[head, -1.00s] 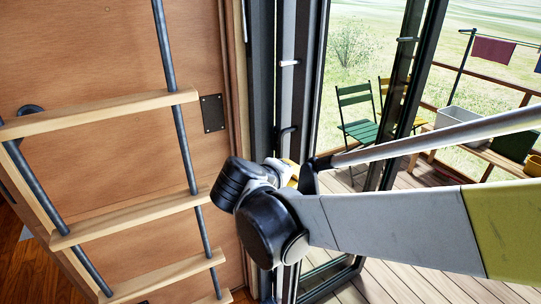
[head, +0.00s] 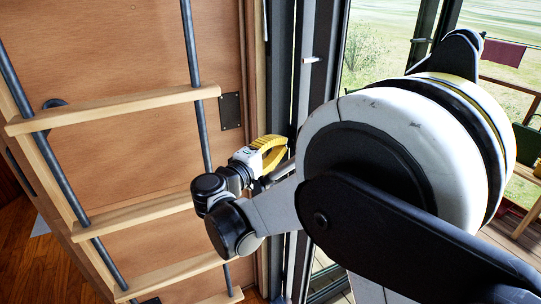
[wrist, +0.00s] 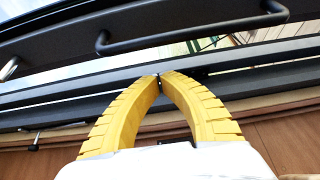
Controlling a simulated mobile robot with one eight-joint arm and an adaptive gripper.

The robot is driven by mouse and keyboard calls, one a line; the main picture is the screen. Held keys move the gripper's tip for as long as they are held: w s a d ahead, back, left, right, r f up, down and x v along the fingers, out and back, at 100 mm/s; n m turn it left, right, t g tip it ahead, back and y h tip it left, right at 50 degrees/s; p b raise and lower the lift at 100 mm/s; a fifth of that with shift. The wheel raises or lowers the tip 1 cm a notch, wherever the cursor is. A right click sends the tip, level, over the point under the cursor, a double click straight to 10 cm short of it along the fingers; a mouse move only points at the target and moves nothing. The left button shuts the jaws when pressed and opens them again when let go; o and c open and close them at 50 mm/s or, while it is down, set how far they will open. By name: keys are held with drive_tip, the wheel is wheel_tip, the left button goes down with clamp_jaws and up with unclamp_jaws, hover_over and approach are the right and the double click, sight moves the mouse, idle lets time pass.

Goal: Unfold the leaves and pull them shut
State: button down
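The folding glass door leaves have dark frames. In the head view, a stacked dark frame (head: 312,100) stands right of the wooden wall, with a pale lever (head: 312,60) on it. In the wrist view, a black bar handle (wrist: 190,38) runs across a dark leaf frame (wrist: 60,45), and a pale lever end (wrist: 9,69) shows at the left. My gripper (head: 286,149) has yellow fingers and is beside the frame's left edge. In the wrist view my gripper (wrist: 159,77) has its fingertips together, with nothing visible between them and the bar handle beyond them. My arm hides much of the leaves.
A wooden ladder (head: 120,115) with dark rails stands at the left, close to my wrist, before a wooden panel (head: 100,45). Outside are a railing (head: 510,90) and a deck. My large arm joint blocks the right of the head view.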

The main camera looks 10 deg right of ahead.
drive_tip(key=s+d+b, duration=0.1)
drive_tip(key=d+b, duration=0.1)
drive_tip(key=shift+s+d, duration=0.35)
drive_tip(key=shift+s, duration=0.05)
idle(0.3)
